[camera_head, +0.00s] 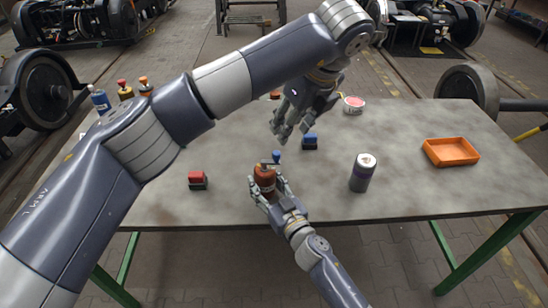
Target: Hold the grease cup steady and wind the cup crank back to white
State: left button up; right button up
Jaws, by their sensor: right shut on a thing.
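The grease cup (265,178) is a reddish-brown round body standing near the front middle of the table. My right gripper (268,193) is shut on it from the front right, its fingers around the lower body. The cup crank (267,162) is a small dark arm on top, with a blue knob (276,156) at its right end. My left gripper (288,132) hangs above and behind the cup, pointing down, apart from the crank. Its fingers look spread and empty. No white mark can be made out on the cup at this size.
A red-topped block (197,177) lies left of the cup, a blue-topped block (310,142) behind right. A grey canister (362,174), an orange tray (430,151) and a pink-topped tin (353,106) stand right. Several bottles (99,101) stand back left. The front right is clear.

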jog(key=o, duration=1.2)
jog(key=v, duration=1.2)
jog(key=shift+d+f, duration=0.1)
